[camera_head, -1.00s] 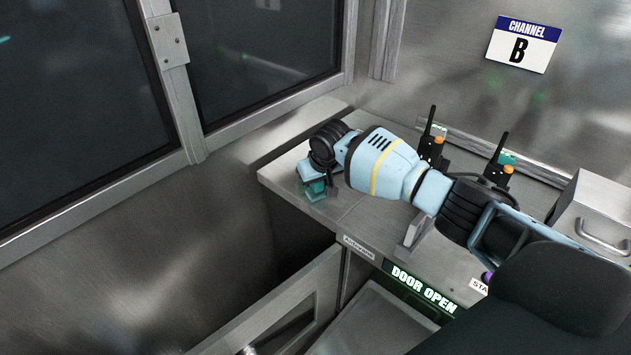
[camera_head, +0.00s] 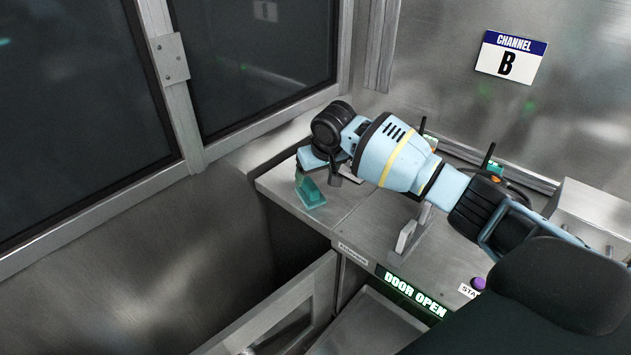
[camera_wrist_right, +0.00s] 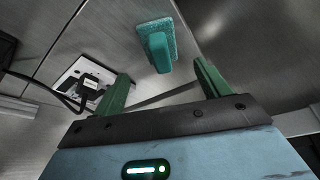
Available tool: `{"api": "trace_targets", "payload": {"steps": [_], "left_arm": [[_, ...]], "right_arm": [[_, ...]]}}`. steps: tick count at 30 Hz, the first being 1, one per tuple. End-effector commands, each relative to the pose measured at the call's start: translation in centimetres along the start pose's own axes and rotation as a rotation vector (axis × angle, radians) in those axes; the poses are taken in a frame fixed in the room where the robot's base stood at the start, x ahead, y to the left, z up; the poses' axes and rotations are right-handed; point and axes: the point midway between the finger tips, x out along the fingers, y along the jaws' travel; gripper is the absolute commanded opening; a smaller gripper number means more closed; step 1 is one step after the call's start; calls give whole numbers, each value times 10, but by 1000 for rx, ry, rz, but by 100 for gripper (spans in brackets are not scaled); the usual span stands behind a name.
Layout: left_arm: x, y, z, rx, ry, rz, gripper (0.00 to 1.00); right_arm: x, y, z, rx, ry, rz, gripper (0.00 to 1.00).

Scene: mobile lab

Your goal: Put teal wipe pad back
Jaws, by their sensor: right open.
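The teal wipe pad (camera_head: 310,196), a flat pad with a raised grip block, lies near the left front corner of the metal counter (camera_head: 345,205). In the right wrist view the pad (camera_wrist_right: 158,50) is ahead of my right gripper (camera_wrist_right: 165,85), whose two green fingers are apart with nothing between them. In the head view my right gripper (camera_head: 318,165) is above the pad, pointing down at it, and partly hides it. My left gripper is not in view.
A grey bracket (camera_head: 408,238) stands on the counter below my right arm. Radios with antennas (camera_head: 490,160) stand at the back. A metal box with a handle (camera_head: 590,212) is at right. An opened drawer or door (camera_head: 300,305) is below the counter front.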

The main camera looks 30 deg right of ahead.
Motion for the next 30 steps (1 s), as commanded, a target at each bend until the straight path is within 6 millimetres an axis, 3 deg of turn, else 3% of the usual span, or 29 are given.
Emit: {"api": "trace_targets", "payload": {"steps": [1, 7, 21, 26, 30], "left_arm": [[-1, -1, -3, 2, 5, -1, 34], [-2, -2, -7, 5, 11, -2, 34], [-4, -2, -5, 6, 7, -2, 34], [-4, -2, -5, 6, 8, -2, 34], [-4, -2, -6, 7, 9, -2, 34]], "right_arm": [[-11, 0, -1, -1, 3, 0, 76], [-28, 0, 0, 1, -1, -1, 76], [-30, -1, 2, -1, -3, -1, 76], [-10, -22, 21, -46, 6, -37, 76], [24, -65, 63, -129, 41, -123, 76]]}}
